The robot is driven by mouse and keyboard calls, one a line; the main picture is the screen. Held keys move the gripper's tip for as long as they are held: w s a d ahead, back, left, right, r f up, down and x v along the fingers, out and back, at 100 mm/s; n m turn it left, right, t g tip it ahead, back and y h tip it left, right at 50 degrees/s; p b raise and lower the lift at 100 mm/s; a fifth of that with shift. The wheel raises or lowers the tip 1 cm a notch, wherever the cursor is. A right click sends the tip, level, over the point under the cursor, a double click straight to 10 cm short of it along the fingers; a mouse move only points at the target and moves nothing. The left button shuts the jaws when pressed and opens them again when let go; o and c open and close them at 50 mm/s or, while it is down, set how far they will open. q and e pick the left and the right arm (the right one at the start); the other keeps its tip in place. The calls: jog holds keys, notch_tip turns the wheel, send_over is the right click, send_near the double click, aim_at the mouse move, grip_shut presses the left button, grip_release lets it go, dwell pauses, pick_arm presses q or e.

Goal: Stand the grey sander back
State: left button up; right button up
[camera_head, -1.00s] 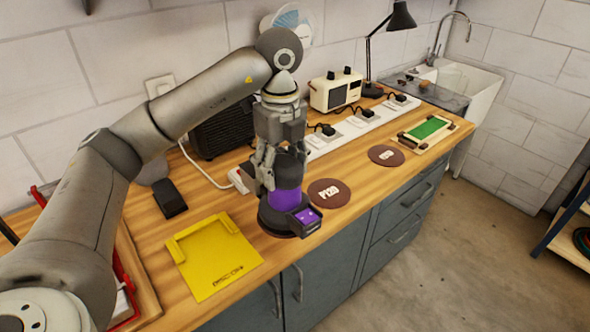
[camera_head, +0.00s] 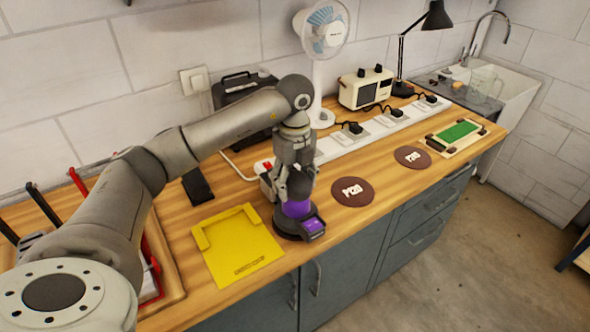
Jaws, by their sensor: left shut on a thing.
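The grey sander (camera_head: 297,209) has a dark round base, a purple band and a small box with a purple face at its front right. It is upright, at the bench's front edge, between the yellow board and the nearer brown disc. My left gripper (camera_head: 294,190) comes down from above and is shut on its dark top. I cannot tell whether its base touches the bench. The yellow board (camera_head: 238,247), with a raised corner rim, lies to its left. Brown discs, one marked P120 (camera_head: 352,192) and a farther one (camera_head: 412,157), lie to its right. My right gripper is out of view.
A white power strip (camera_head: 372,132) with plugs runs along the back. Behind it stand a fan (camera_head: 325,35), a cream radio (camera_head: 366,88) and a black lamp (camera_head: 437,15). A black case (camera_head: 240,115) is behind my arm.

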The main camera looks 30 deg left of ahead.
pick_arm(q)
jog(key=shift+s+f+b, duration=0.1)
jog(key=shift+f+b, duration=0.15)
jog(key=shift+b, duration=0.1)
jog(key=shift+s+d+f, duration=0.15)
jog(key=shift+f, duration=0.15)
jog(key=o, duration=0.9)
jog(key=shift+f, duration=0.2)
jog(key=o, duration=0.3)
jog(key=shift+o, duration=0.2)
jog(key=shift+r, duration=0.1)
jog(key=shift+r, duration=0.1)
